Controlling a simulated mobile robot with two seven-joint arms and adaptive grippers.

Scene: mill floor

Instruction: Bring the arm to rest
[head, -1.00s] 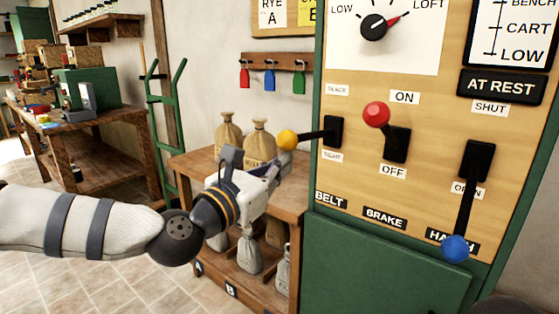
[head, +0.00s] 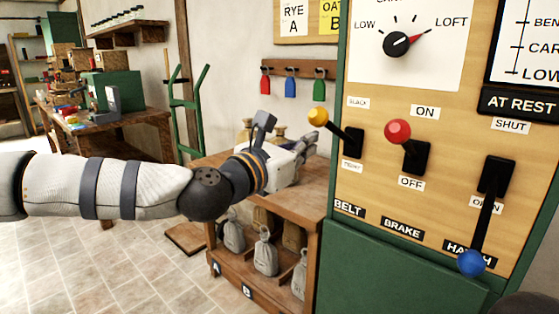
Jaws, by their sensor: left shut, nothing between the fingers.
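My left arm comes in from the left. Its white left gripper (head: 306,150) is shut and empty, pointing right, beside the panel and below the yellow knob, apart from it in the picture. The yellow-knobbed belt lever (head: 318,116) tilts up toward the SLACK label. The red-knobbed brake lever (head: 398,131) points up toward ON. The blue-knobbed hatch lever (head: 470,262) hangs down toward OPEN. The dial (head: 397,44) points toward LOFT. The fingertips are small and partly merge with the panel edge behind.
A wooden shelf table (head: 317,200) with sacks stands behind my gripper, against the panel (head: 385,180). A green hand truck (head: 190,110) leans by the wall. A workbench (head: 140,125) with a green box (head: 115,90) is further back left. Tiled floor at lower left is clear.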

